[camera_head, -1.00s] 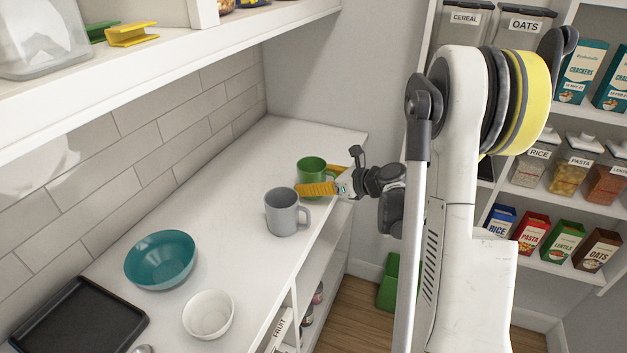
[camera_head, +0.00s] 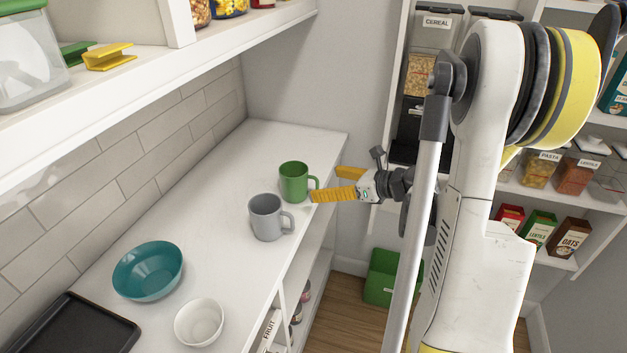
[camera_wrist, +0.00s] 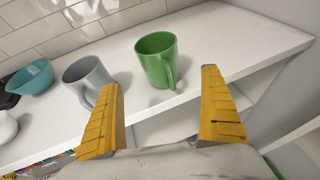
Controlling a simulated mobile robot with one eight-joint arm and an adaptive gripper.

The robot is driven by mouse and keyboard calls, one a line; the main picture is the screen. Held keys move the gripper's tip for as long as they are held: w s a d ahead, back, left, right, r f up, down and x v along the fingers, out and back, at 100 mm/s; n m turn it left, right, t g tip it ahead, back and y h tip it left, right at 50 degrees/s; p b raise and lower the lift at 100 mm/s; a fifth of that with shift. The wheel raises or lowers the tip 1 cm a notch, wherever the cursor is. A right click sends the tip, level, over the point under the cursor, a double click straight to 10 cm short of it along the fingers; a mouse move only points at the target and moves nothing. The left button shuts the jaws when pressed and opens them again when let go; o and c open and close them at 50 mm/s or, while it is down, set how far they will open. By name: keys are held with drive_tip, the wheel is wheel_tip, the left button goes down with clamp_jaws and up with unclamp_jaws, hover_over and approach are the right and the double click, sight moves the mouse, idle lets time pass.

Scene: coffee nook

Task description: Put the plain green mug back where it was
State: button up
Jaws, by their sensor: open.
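The plain green mug (camera_head: 293,182) stands upright on the white counter, near its far end, with its handle toward my gripper. My gripper (camera_head: 325,184) is open and empty, just right of the mug at the counter's front edge, with a gap between them. In the wrist view the green mug (camera_wrist: 156,59) is ahead, between and beyond the two yellow fingers (camera_wrist: 160,105). A grey mug (camera_head: 267,219) stands upright nearer on the counter, and it also shows in the wrist view (camera_wrist: 85,77) beyond the left finger.
A teal bowl (camera_head: 148,271), a white bowl (camera_head: 199,323) and a black tray (camera_head: 75,330) are on the nearer counter (camera_head: 222,250). The counter beyond the green mug is clear. A shelf (camera_head: 150,75) overhangs the left side. A green bin (camera_head: 385,279) stands on the floor.

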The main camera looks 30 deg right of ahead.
drive_tip(key=s+a+r+n+g+h, duration=0.1)
drive_tip(key=s+a+r+n+g, duration=0.1)
drive_tip(key=a+n, duration=0.45)
drive_tip(key=s+a+r+n+g+h, duration=0.1)
drive_tip(key=s+a+r+n+g, duration=0.1)
drive_tip(key=a+n, duration=0.5)
drive_tip(key=s+a+r+n+h, duration=0.1)
drive_tip(key=s+a+n, duration=0.3)
drive_tip(key=n, duration=0.5)
drive_tip(key=s+a+r+n+g+h, duration=0.1)
drive_tip(key=s+a+n+h, duration=0.1)
drive_tip(key=s+a+n, duration=0.3)
drive_tip(key=s+n, duration=0.4)
drive_tip(key=shift+s+r+h, duration=0.25)
drive_tip(key=shift+r+h, duration=0.05)
drive_tip(key=shift+r, duration=0.1)
drive_tip(key=shift+d, duration=0.15)
